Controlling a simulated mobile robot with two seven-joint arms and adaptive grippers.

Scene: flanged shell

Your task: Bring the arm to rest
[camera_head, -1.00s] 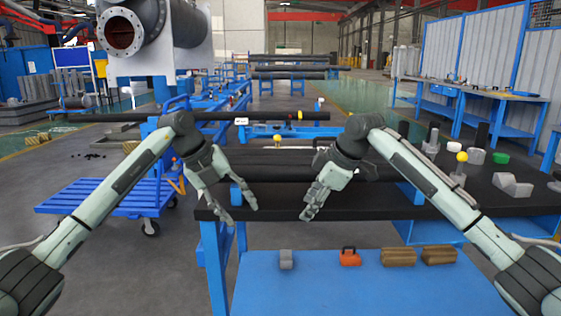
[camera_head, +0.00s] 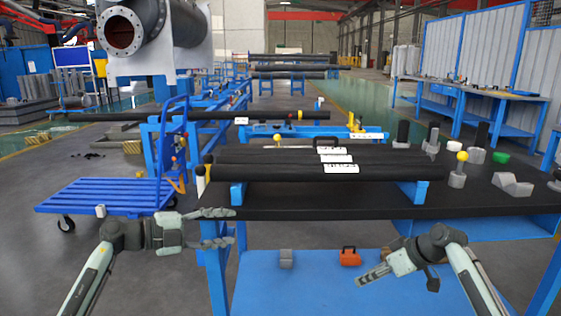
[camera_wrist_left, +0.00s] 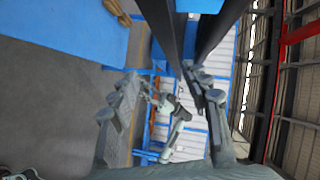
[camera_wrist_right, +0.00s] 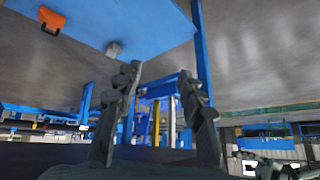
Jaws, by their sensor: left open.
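My left gripper (camera_head: 228,228) is beside the left front corner of the black-topped workbench (camera_head: 480,208). Its fingers point right and are spread with nothing between them. The left wrist view also shows the two fingers apart and empty (camera_wrist_left: 162,90). My right gripper (camera_head: 366,278) points left, low in front of the bench, above the blue lower shelf (camera_head: 310,290) in the picture. In the right wrist view its fingers (camera_wrist_right: 157,85) stand apart with nothing between them. The grey flanged shell (camera_head: 150,30) is at the upper left, against a white panel.
Dark pipes (camera_head: 280,171) with white labels lie on the bench. A yellow-topped part (camera_head: 457,175) and several small parts stand at its right. A grey block (camera_head: 286,258) and an orange item (camera_head: 349,256) sit on the lower shelf. A blue cart (camera_head: 100,196) stands left.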

